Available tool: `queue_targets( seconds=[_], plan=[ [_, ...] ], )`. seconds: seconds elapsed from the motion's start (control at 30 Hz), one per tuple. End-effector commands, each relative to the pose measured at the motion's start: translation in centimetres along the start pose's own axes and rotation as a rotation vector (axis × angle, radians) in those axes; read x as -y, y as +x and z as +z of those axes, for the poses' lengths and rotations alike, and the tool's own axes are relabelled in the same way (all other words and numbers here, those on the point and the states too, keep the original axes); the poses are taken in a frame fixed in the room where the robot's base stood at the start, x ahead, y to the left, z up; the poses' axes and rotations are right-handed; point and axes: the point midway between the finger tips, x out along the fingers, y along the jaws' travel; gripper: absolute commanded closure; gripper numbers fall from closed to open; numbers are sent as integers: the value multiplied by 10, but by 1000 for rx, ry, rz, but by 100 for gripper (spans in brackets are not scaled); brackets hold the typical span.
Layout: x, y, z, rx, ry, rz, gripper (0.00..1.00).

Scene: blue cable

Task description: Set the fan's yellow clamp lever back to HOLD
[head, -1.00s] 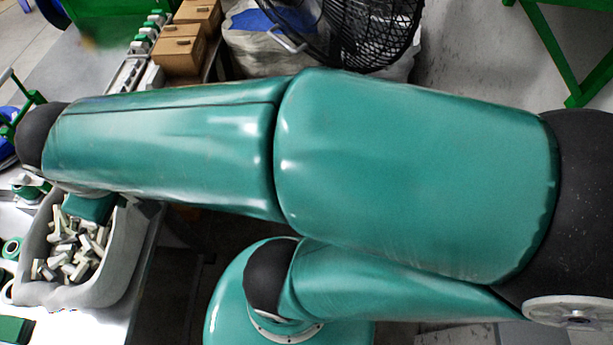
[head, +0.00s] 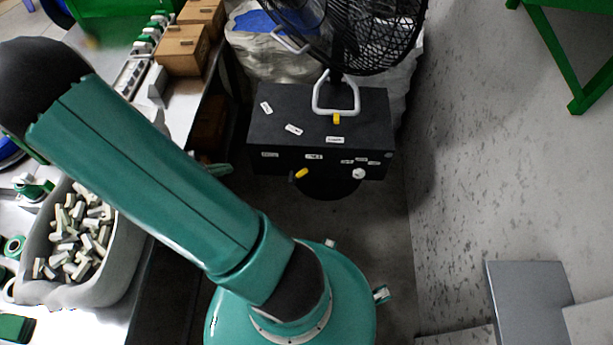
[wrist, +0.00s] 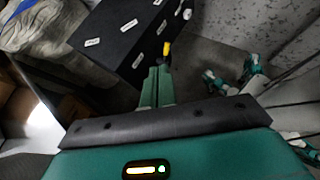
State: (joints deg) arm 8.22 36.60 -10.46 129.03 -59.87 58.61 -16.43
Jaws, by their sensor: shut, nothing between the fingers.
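The black fan (head: 345,30) stands on a black box (head: 320,110) with small white labels too small to read. A yellow lever (head: 301,174) sticks out from the box's front face, tilted, with a dark end at its left. It also shows in the wrist view (wrist: 167,48). A second small yellow piece (head: 336,119) sits on the box top by the white fan bracket. My gripper (wrist: 158,70) is shut and empty. In the wrist view its fingertips lie just below the yellow lever; I cannot tell whether they touch. In the head view my arm hides most of the gripper.
A white knob (head: 359,173) is on the box front, right of the lever. A grey bin of metal parts (head: 125,270) stands on the left bench, with cardboard boxes (head: 183,50) behind. A green frame (head: 560,60) stands at the right. Floor right of the box is clear.

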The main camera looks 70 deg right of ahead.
Motion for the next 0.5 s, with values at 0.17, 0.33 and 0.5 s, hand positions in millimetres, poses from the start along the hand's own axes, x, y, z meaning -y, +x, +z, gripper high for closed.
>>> queue_targets(
  seconds=[0.17, 0.33, 0.5],
  plan=[
    [3, 65, -23, 160, -251, 10, 100],
    [12, 123, -44, 285, -498, 25, 100],
    [31, 182, -65, 387, -761, 41, 100]
  ],
)
